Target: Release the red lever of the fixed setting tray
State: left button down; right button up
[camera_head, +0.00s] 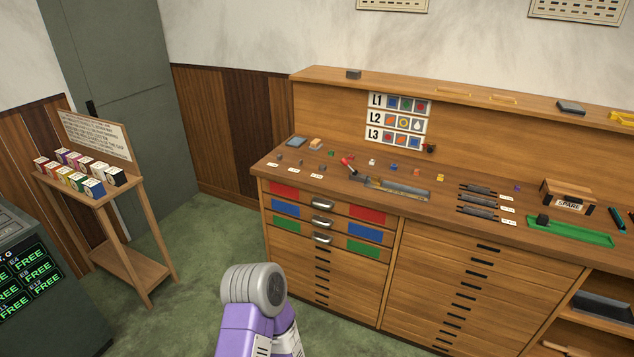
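The setting tray (402,189) is a long, narrow grey tray on the wooden cabinet's worktop, near its front edge. The red lever (347,161) stands tilted at the tray's left end, with its red tip up and to the left. Its exact latch position is too small to tell. Neither of my grippers shows. One purple arm link of mine with a grey rounded joint rises from the bottom, in front of the cabinet and well apart from the tray.
The cabinet (445,280) has drawers marked red, blue and green. Small coloured pieces lie around the tray, with dark bars (478,199) to its right. A green tray (570,232) and wooden box (567,193) stand farther right. Green floor (190,262) is open at left, beside a box stand (130,190).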

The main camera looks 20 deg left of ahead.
aim_at(343, 161)
jog(key=z, duration=0.05)
jog(key=k, duration=0.1)
jog(key=u, duration=1)
jog(key=i, duration=0.65)
jog(key=u, duration=0.45)
jog(key=i, duration=0.8)
jog(key=z, duration=0.85)
jog(key=i, duration=0.35)
jog(key=z, duration=0.5)
